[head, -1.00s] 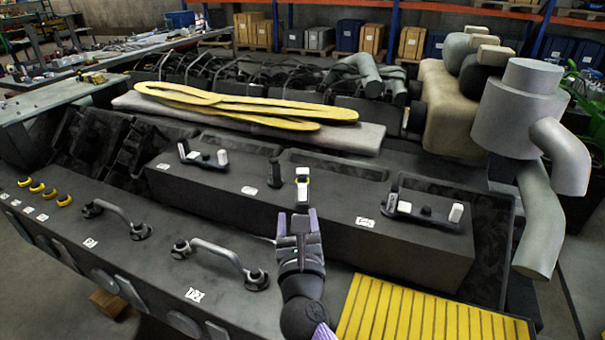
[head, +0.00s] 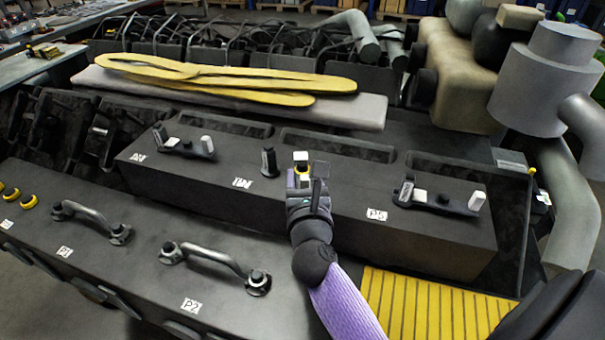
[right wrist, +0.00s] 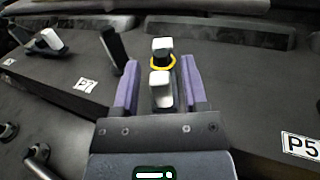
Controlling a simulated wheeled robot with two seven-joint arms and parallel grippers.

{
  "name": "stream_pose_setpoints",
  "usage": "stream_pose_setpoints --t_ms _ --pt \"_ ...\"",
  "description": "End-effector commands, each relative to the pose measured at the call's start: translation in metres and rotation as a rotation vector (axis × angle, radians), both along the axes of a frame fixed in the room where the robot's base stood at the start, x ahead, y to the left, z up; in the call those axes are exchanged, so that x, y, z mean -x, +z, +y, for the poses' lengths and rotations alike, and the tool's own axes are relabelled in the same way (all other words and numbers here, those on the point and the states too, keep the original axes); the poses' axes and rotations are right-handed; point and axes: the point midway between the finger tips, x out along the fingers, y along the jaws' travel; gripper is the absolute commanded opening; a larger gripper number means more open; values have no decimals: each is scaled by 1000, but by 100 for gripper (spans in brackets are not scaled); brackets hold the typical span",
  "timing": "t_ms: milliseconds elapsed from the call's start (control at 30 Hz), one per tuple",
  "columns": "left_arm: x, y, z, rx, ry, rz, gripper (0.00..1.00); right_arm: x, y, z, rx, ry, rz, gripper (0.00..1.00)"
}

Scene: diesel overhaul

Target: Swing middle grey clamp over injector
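The middle clamp has two light blocks on a dark body. In the head view its far white block (head: 301,157) shows above a yellow ring (head: 303,170), and my right gripper (head: 301,180) hides the rest. In the right wrist view the clamp (right wrist: 161,86) points away from me between the purple fingers of my right gripper (right wrist: 161,88). The fingers are open, with a gap on each side. The yellow ring (right wrist: 163,64) sits around a dark part between the blocks. A black upright post (head: 269,161), perhaps the injector, stands left of the clamp, apart from it. My left gripper is out of view.
Similar clamps lie at left (head: 187,149) and right (head: 437,201) on the dark block. Metal handles (head: 215,258) stand on the front ledge. A yellow slatted panel (head: 430,305) is at lower right. Yellow gaskets (head: 230,80) lie behind.

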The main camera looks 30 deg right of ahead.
Motion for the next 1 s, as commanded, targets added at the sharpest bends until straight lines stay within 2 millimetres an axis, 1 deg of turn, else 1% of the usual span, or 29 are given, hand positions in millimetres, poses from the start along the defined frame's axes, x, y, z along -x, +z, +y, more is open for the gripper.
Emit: stream_pose_setpoints --t_ms 33,233,467,633,867,1000 --pt "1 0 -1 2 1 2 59 0 0 0 0 0 0 43" --pt "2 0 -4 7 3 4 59 0 0 0 0 0 0 0" --pt "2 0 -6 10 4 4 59 0 0 0 0 1 0 0" --pt "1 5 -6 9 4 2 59 1 1 -1 0 25 1 0" --pt "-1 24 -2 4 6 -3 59 4 4 -8 5 147 4 0" --pt "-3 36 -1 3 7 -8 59 5 4 -15 5 268 5 0"
